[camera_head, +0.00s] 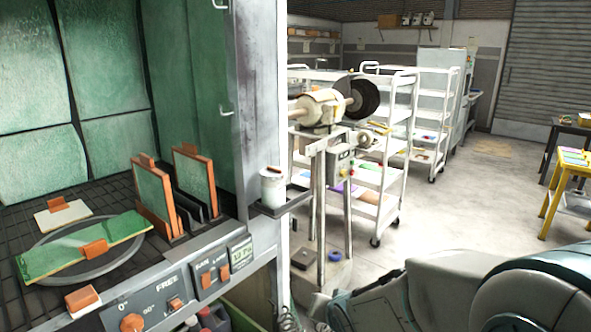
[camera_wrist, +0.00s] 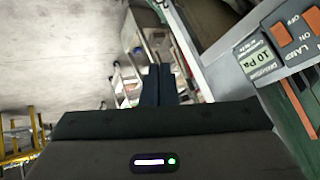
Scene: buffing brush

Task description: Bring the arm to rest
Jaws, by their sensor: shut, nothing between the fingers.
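My gripper (camera_wrist: 157,82) shows in the wrist view with its two dark fingers together and nothing between them. It is apart from the machine panel with the display (camera_wrist: 262,58) at the right of that view. In the head view my arm shows at the lower right, and my gripper is out of that view. The arm holds nothing that I can see.
A spray booth (camera_head: 175,262) with green panels and orange-handled pieces fills the left. A white cup (camera_head: 272,188) stands on its side shelf. A buffing machine (camera_head: 320,108) and white shelf carts (camera_head: 385,150) stand behind. A yellow stand (camera_head: 560,190) is at right. Open floor (camera_head: 455,205) lies between.

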